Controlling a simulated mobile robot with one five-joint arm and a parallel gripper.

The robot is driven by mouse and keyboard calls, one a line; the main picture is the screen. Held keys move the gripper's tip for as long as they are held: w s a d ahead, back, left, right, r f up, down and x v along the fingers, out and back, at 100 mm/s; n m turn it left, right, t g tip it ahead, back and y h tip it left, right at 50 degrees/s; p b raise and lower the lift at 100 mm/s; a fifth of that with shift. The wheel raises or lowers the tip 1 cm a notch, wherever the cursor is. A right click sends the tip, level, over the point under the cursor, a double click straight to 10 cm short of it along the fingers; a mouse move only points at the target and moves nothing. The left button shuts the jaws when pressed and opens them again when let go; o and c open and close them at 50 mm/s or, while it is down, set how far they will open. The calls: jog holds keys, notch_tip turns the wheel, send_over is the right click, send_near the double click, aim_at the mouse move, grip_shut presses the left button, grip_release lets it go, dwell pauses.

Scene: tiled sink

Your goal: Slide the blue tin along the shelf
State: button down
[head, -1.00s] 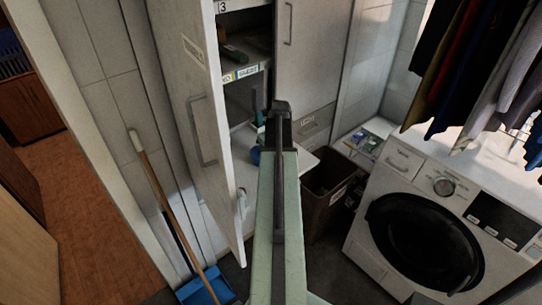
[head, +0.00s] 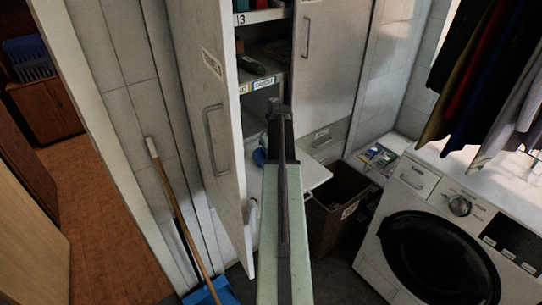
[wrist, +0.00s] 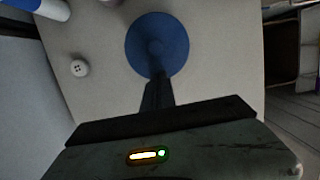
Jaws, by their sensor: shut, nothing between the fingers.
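The round blue tin (wrist: 157,30) sits on the pale shelf (wrist: 220,75), near the top middle of the wrist view. In the head view the blue tin (head: 259,157) shows just left of my arm, partly hidden. My gripper (wrist: 158,78) is shut and empty, its narrow dark fingers pointing at the tin. The fingertips overlap the tin's near edge in the wrist view; I cannot tell whether they touch it. In the head view the pale shelf (head: 318,176) sticks out of the open cabinet, and my arm hides part of it.
A white button (wrist: 80,68) and a blue-and-white item (wrist: 42,7) lie left of the tin. The open cabinet door (head: 215,150) stands left of my arm. A brown bin (head: 335,222) and a washing machine (head: 440,240) are on the right.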

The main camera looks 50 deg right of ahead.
jog(key=s, duration=0.1)
jog(key=s+a, duration=0.1)
jog(key=shift+s+a, duration=0.1)
jog(key=shift+s, duration=0.2)
jog(key=p+v, duration=0.9)
jog(key=v, duration=0.1)
jog(key=shift+s+p, duration=0.4)
